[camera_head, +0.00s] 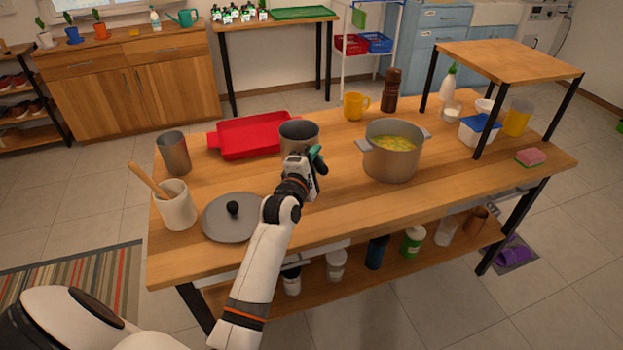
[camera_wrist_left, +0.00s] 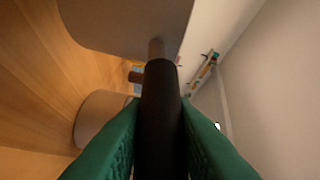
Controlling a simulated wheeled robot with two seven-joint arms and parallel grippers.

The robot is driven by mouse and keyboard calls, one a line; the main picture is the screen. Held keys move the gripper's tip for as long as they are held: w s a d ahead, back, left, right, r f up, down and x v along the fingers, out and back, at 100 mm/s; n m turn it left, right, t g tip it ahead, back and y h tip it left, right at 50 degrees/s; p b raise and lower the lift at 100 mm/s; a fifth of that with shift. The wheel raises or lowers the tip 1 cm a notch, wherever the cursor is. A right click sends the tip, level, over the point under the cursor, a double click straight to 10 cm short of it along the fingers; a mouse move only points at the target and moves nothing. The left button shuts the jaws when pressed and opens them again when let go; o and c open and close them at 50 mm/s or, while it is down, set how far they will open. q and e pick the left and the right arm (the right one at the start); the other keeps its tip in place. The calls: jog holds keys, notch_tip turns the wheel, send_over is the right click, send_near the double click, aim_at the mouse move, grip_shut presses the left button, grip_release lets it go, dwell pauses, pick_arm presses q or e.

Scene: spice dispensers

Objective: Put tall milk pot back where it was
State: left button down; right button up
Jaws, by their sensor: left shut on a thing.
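The metal milk pot (camera_head: 298,136) is over the middle of the wooden table, just right of the red tray. In the left wrist view the pot (camera_wrist_left: 120,18) is at the top, with its dark handle (camera_wrist_left: 161,85) running down between the green fingers. My left gripper (camera_head: 316,160) is shut on this handle, on the near side of the pot. The gripper hides the pot's lower part, so I cannot tell whether it touches the table. In the left wrist view the green fingers (camera_wrist_left: 160,108) lie on both sides of the handle. My right gripper is not in view.
A cooking pot (camera_head: 391,152) with yellow food stands to the right. The red tray (camera_head: 252,136), a metal tumbler (camera_head: 174,154), a utensil crock (camera_head: 177,207) and a grey lid (camera_head: 229,222) are to the left.

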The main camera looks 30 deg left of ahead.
pick_arm(q)
jog(key=shift+f, duration=0.9)
notch_tip(320, 180, down, 4)
jog(key=shift+r, duration=0.25)
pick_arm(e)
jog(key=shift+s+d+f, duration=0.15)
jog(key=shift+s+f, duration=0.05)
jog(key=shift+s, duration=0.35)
pick_arm(q)
jog(key=shift+f+b, duration=0.2)
jog(key=shift+b, duration=0.1)
jog(key=c, duration=1.2)
grip_release()
jog(key=shift+s, duration=0.1)
jog(key=shift+c, duration=0.2)
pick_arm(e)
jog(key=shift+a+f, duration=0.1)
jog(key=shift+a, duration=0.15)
